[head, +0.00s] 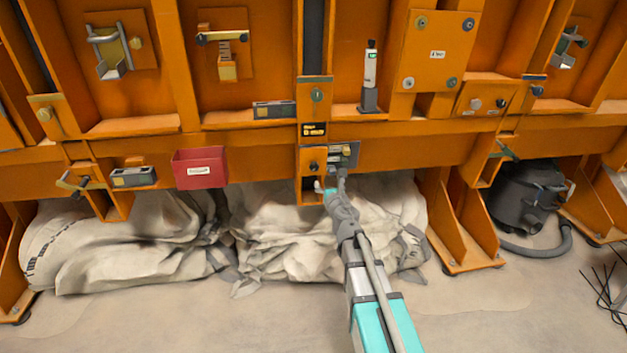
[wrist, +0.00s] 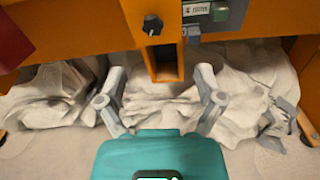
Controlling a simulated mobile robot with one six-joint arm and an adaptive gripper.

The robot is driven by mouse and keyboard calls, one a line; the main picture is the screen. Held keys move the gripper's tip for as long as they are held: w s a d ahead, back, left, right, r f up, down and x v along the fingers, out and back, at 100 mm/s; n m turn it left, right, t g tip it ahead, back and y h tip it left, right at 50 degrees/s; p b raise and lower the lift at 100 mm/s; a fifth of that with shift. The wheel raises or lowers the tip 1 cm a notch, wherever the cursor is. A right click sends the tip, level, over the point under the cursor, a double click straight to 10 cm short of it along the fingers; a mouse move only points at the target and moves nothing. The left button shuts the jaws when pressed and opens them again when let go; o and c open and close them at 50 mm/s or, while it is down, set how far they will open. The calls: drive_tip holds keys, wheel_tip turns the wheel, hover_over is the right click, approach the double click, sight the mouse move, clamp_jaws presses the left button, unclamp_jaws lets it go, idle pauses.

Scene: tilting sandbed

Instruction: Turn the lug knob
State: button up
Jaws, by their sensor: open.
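A small black lobed knob (wrist: 152,25), which I take to be the lug knob, sits on the front of an orange bracket (wrist: 160,62) in the wrist view. In the head view the knob (head: 313,167) is small, on the bracket under the middle of the orange frame. My gripper (wrist: 161,72) is open and empty, its two grey fingers spread below the knob, either side of the bracket's lower part. They look apart from the knob. In the head view my gripper (head: 330,182) is just below and right of it, partly hidden by my arm.
A grey plate with a small block (head: 344,155) is fixed right of the knob. A red bin (head: 200,168) hangs to the left. Pale sacks (head: 300,235) lie under the frame. A black vacuum (head: 528,192) stands at the right. The floor in front is mostly clear.

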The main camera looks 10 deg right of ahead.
sight(314, 167)
drive_tip(key=shift+w+a+f+n+y, duration=0.15)
drive_tip(key=shift+a+f+n+y, duration=0.35)
drive_tip(key=shift+n, duration=0.3)
drive_tip(key=shift+w+d, duration=0.1)
drive_tip(key=w, duration=0.9)
drive_tip(key=w+a, duration=0.1)
drive_tip(key=w, duration=0.3)
drive_tip(key=shift+w+a, duration=0.1)
drive_tip(key=shift+w, duration=0.2)
drive_tip(key=shift+c, duration=0.2)
drive_tip(key=c, duration=1.1)
